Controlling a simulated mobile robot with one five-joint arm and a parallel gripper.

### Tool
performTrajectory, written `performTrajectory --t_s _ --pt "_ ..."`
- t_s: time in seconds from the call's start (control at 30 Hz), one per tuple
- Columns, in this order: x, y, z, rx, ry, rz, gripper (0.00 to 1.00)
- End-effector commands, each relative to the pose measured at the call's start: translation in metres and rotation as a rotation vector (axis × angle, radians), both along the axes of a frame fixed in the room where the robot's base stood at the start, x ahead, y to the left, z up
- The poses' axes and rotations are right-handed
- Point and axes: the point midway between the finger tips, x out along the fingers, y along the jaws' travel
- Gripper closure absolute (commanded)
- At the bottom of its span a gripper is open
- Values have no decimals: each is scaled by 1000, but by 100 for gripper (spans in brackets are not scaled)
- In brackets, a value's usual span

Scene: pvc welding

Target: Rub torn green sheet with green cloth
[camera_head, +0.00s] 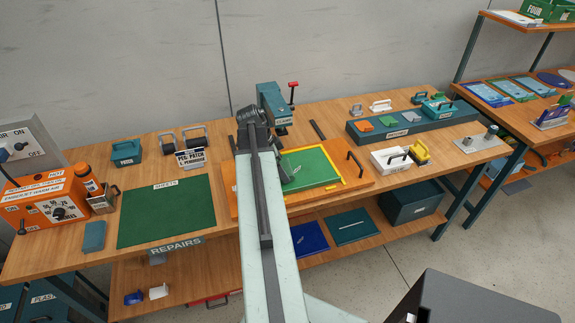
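A green sheet (318,168) lies in a yellow border on an orange board (355,183) in the middle of the bench. My arm crosses in front of its left part. A small grey mark shows near its left side, but I cannot make out a tear. A small green piece (388,121), perhaps the green cloth, lies on a long blue-grey tray (425,123), between an orange and a grey piece.
A dark green mat (168,212) lies at the left, near an orange control box (45,200). Handled tools (182,138) stand behind it. A white handled box (391,160) and a yellow tool (420,152) stand right of the board. A lower shelf holds sheets and a dark bin (411,203).

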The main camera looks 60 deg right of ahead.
Motion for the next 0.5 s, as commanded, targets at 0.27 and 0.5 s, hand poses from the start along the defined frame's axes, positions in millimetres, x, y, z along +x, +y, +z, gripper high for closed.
performTrajectory --t_s 0.27,0.5 --pt "0 1 -3 0 1 -1 42" --pt "-10 -9 -2 1 0 -4 42"
